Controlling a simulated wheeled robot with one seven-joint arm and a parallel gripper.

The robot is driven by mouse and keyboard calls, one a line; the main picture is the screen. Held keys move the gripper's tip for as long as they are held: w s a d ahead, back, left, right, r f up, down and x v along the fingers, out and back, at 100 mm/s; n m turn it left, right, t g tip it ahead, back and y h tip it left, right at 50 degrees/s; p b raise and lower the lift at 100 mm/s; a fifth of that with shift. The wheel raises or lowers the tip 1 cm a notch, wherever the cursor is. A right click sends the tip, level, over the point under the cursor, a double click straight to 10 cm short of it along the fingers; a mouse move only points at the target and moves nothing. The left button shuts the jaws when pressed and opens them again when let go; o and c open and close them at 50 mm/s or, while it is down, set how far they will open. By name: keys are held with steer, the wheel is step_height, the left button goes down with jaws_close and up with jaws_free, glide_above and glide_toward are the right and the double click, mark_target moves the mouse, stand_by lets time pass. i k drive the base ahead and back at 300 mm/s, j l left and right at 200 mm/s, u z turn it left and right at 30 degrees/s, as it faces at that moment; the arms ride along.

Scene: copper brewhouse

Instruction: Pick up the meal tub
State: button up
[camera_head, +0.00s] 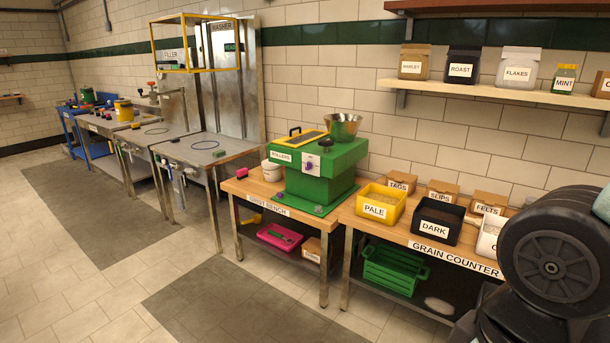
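A small white tub (272,170) with a label stands on the grist bench (250,190), at the left foot of the green roller mill. It may be the meal tub, but its label is too small to read. The mill stands close beside it and hides part of its right side. My gripper is not in view. Only a dark, rounded part of my own arm shows at the right edge, well away from the tub, and it covers part of the grain counter's right end.
The green mill (316,175) carries a steel hopper (340,127). A pink block (241,173) lies left of the tub. Yellow PALE (380,209) and black DARK (436,224) bins stand on the grain counter (468,263). Open floor (190,265) lies in front of the benches.

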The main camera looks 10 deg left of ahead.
mark_target(273, 173)
steer(key=i+j+u, duration=0.2)
steer(key=i+u, duration=0.15)
steer(key=i, duration=0.2)
steer(key=i+u, duration=0.3)
steer(key=i, duration=0.3)
steer(key=i+u, duration=0.35)
steer(key=i, duration=0.2)
steer(key=i+l+u, duration=0.35)
steer(key=i, duration=0.2)
steer(key=i+j, duration=0.1)
steer(key=i, duration=1)
steer(key=i+l+z, duration=0.3)
steer(key=i, duration=0.2)
steer(key=i+z, duration=0.3)
steer(key=i, duration=0.2)
